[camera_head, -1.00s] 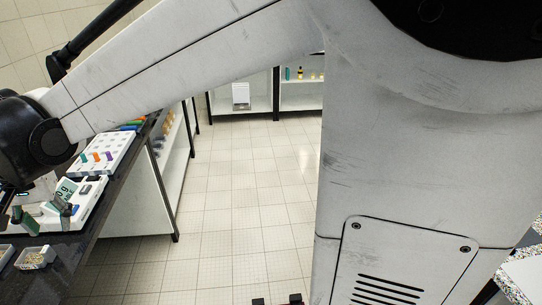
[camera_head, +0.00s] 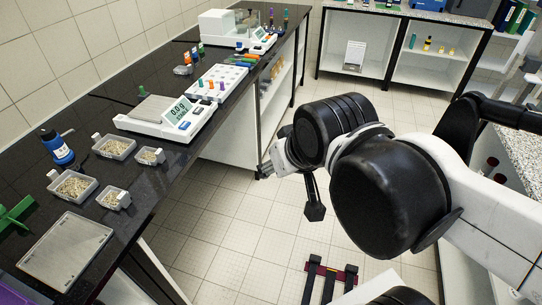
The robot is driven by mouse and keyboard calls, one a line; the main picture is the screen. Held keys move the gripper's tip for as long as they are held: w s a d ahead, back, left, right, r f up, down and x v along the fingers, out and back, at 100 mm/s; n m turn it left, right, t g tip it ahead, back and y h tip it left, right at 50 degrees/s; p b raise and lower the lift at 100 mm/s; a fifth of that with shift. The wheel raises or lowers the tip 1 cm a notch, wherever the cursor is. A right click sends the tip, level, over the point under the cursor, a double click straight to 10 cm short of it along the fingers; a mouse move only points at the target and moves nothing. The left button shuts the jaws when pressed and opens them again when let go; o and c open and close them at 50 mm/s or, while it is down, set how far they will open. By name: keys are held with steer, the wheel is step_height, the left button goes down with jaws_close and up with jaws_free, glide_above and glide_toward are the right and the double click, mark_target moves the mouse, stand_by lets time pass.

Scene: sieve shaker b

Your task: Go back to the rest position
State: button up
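My arm (camera_head: 390,190) is folded on the right side of the view, with its black joints over the floor aisle. A pale end part with a small dark tip (camera_head: 273,162) points left toward the bench edge and seems to be my gripper. Its fingers are too small and partly hidden to read, and I see nothing held there. It is apart from the bench items.
The black bench (camera_head: 150,185) at the left holds a balance reading 0.0 g (camera_head: 165,116), sample trays (camera_head: 73,186), a blue bottle (camera_head: 57,147), a metal plate (camera_head: 66,250) and a white rack (camera_head: 217,84). White shelves (camera_head: 400,50) stand behind.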

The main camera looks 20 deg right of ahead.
steer(key=shift+s+d, duration=0.1)
step_height(320, 180, down, 4)
steer(key=b, duration=0.4)
stand_by(0.4)
